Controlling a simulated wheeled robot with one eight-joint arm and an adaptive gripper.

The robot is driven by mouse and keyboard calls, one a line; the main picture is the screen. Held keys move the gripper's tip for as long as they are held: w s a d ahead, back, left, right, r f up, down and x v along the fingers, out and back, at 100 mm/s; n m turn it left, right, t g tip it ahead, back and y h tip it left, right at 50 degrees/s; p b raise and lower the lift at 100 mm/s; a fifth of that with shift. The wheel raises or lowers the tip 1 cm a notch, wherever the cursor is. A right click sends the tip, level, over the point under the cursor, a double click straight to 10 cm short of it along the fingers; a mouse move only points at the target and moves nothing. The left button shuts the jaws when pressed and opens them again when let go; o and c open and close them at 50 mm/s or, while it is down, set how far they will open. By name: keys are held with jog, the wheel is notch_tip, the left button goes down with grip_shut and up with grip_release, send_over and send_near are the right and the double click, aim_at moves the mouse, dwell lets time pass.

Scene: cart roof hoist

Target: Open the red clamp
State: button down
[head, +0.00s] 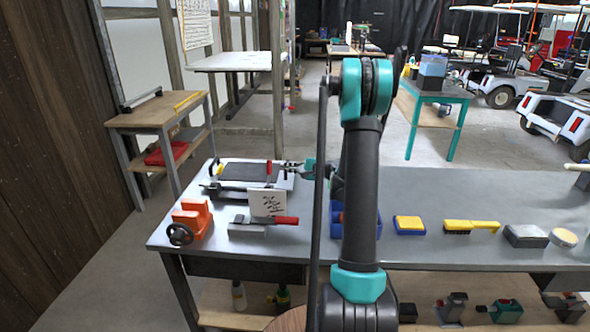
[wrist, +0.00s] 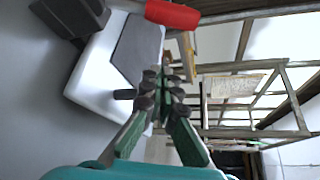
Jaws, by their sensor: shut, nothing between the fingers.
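A clamp with a small upright red handle (head: 269,168) stands at the right side of a white board with a dark pad (head: 243,171) on the bench. In the wrist view, a large red handle (wrist: 172,14) with a dark metal body (wrist: 75,15) shows at the top edge, and the board (wrist: 88,75) lies below it. My gripper (head: 289,166) is just right of the board, mostly seen past my arm. In the wrist view, the green fingers of my gripper (wrist: 166,85) are together and empty, apart from the red handle.
Another clamp with a lying red handle (head: 284,220) sits in front, beside a marked card (head: 267,203). An orange vise (head: 193,216) stands at the bench's left corner. A yellow brush (head: 471,226) and a blue-yellow block (head: 409,225) lie to the right.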

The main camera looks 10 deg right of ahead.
aim_at(269, 175)
jog(key=x, duration=0.3)
jog(key=shift+w+a, duration=0.15)
jog(key=shift+a, duration=0.1)
jog(key=shift+s+a+r, duration=0.2)
jog(key=shift+s+r, duration=0.15)
jog(key=shift+s, duration=0.2)
jog(key=shift+s+a+r, duration=0.25)
jog(key=shift+s+r, duration=0.05)
jog(key=shift+s, duration=0.25)
jog(key=shift+s+a+r, duration=0.25)
jog(key=shift+s+a, duration=0.1)
jog(key=shift+s, duration=0.15)
